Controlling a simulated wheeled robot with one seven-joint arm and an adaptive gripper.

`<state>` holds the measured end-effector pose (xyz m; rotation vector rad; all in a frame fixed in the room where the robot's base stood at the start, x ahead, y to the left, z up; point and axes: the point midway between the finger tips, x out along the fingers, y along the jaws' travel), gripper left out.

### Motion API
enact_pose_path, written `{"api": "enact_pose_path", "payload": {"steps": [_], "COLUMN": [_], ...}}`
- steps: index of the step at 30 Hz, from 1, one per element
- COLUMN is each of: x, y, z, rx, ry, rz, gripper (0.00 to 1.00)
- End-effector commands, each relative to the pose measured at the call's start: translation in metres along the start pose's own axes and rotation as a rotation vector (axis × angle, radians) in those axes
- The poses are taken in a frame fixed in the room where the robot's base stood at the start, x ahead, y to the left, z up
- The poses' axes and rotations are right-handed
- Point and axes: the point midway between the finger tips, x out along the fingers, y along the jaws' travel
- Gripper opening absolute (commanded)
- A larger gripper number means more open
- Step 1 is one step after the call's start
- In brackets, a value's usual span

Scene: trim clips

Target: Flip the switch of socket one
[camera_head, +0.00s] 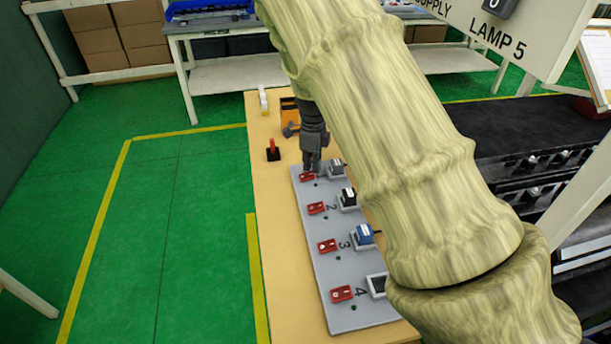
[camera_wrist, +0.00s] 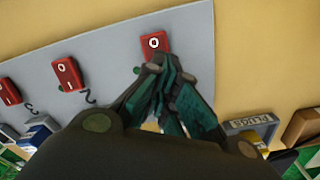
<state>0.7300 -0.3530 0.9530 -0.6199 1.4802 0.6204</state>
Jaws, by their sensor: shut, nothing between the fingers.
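The grey socket panel (camera_head: 318,255) lies on the wooden table with a row of red switches. The switch of socket one (camera_head: 306,176) is at the far end of the row, and my gripper (camera_head: 311,168) is right over it. In the wrist view my gripper (camera_wrist: 158,66) is shut, with its fingertips at the lower edge of the red switch (camera_wrist: 154,44). A white "O" mark shows on that switch's upper part; its lower part is hidden by the fingers. I cannot tell whether the fingertips touch it.
Switches two (camera_head: 317,208), three (camera_head: 327,245) and four (camera_head: 341,293) follow toward the near end. Plugs stand beside the switches, such as a blue one (camera_head: 363,235) by three. A small red-handled thing (camera_head: 273,149) stands left of the panel.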

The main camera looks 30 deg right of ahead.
Motion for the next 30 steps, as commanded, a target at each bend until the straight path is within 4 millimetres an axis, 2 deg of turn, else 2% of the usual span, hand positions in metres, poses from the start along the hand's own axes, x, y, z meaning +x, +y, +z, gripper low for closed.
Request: {"api": "enact_pose_path", "payload": {"steps": [30], "x": [0.012], "y": [0.0], "z": [0.0], "rx": [0.0], "ry": [0.0], "rz": [0.0], "gripper": [0.0]}}
